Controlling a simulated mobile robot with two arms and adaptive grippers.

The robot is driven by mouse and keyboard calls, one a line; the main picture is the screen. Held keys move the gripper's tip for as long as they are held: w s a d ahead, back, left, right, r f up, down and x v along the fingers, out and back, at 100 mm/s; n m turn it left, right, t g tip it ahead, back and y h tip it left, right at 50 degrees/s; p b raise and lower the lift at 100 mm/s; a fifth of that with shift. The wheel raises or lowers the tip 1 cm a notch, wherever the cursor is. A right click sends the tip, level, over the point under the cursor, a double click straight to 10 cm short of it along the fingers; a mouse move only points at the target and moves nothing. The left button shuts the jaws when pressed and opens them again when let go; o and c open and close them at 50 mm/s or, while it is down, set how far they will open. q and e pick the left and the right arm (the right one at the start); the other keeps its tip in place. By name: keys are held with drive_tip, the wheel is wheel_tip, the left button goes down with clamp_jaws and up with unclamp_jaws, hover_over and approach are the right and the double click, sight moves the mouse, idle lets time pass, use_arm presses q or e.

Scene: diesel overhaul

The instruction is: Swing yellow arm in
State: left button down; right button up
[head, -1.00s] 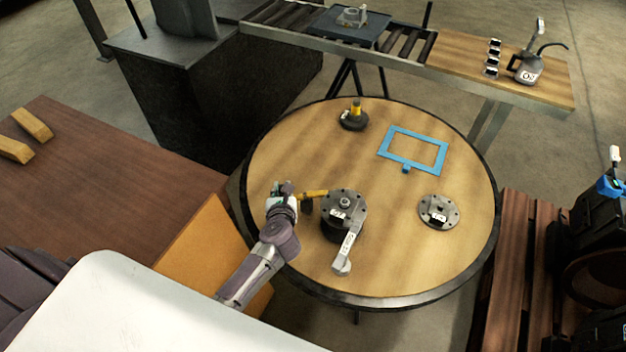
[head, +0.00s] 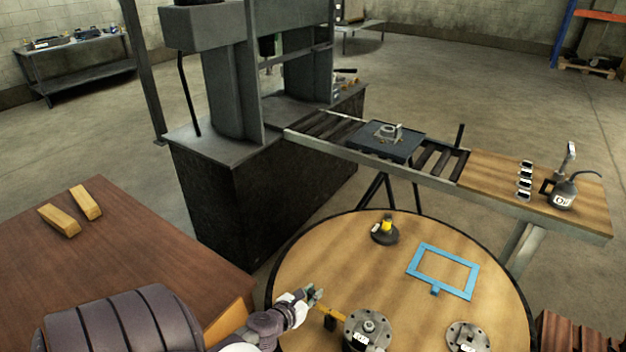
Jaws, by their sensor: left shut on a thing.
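The yellow arm (head: 331,312) extends left and slightly away from the round dark grey hub unit (head: 368,330) on the round table. A dark part hangs below it. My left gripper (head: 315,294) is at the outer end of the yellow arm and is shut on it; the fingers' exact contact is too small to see. The near side of the hub unit is cut off by the bottom edge. My right gripper is out of view.
On the round table (head: 310,255) lie a blue frame (head: 422,262), a dark round part with a yellow top (head: 385,232) and a grey disc (head: 466,338). A roller conveyor (head: 330,128) and a press (head: 235,80) stand behind. The table's middle is clear.

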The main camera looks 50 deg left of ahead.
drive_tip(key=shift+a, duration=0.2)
use_arm(q)
drive_tip(key=c, duration=1)
unclamp_jaws()
drive_tip(key=shift+c, duration=0.2)
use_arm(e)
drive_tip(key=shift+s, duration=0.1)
use_arm(q)
drive_tip(key=v, duration=1.2)
